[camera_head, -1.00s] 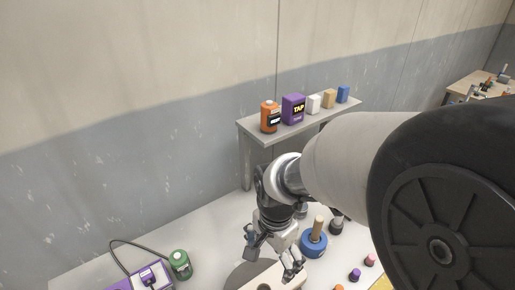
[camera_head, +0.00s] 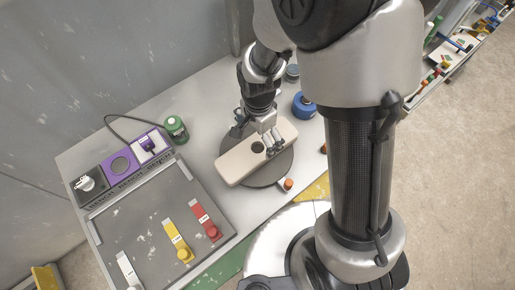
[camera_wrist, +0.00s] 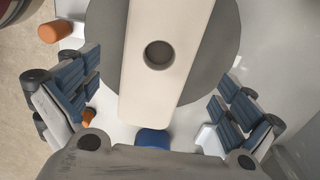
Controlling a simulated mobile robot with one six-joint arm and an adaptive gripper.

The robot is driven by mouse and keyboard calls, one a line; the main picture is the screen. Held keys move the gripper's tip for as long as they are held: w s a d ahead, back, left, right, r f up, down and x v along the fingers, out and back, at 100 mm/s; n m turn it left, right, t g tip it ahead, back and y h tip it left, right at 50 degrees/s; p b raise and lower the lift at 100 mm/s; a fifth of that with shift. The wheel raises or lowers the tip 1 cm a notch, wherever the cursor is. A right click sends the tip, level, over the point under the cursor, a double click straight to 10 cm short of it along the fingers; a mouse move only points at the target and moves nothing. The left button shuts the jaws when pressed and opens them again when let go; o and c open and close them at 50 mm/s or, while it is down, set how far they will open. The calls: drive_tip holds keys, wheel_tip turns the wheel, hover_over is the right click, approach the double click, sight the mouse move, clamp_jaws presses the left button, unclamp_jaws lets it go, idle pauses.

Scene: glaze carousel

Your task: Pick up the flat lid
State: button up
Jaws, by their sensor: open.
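A long cream board (camera_head: 235,163) with rounded ends and a round hole lies flat across a dark grey disc (camera_head: 262,183) on the bench; it best fits the flat lid. In the wrist view the board (camera_wrist: 172,85) runs up the middle, over the grey disc (camera_wrist: 106,45). My gripper (camera_head: 272,143) is over the far right part of the board. In the wrist view my open gripper (camera_wrist: 152,102) has its blue-padded fingers apart, one on each side of the board, with nothing between the pads visibly touched. The height above the board is hard to tell.
A blue round piece (camera_head: 304,105) and a green jar (camera_head: 176,129) stand behind the disc. An orange-capped piece (camera_head: 289,184) sits close to its front edge. A grey tray (camera_head: 130,225) with a red tag (camera_head: 206,220) and yellow tag (camera_head: 178,243) lies at left.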

sight(258, 150)
drive_tip(key=f, duration=0.1)
drive_tip(key=f+b, duration=0.1)
drive_tip(key=f, duration=0.2)
drive_tip(key=shift+s+a+f+b, duration=0.1)
drive_tip(key=shift+s+f+b, duration=0.05)
drive_tip(key=shift+s+b, duration=0.15)
drive_tip(key=shift+w+f, duration=0.15)
drive_tip(key=shift+f, duration=0.35)
drive_tip(key=shift+r, duration=0.1)
drive_tip(key=c, duration=1.7)
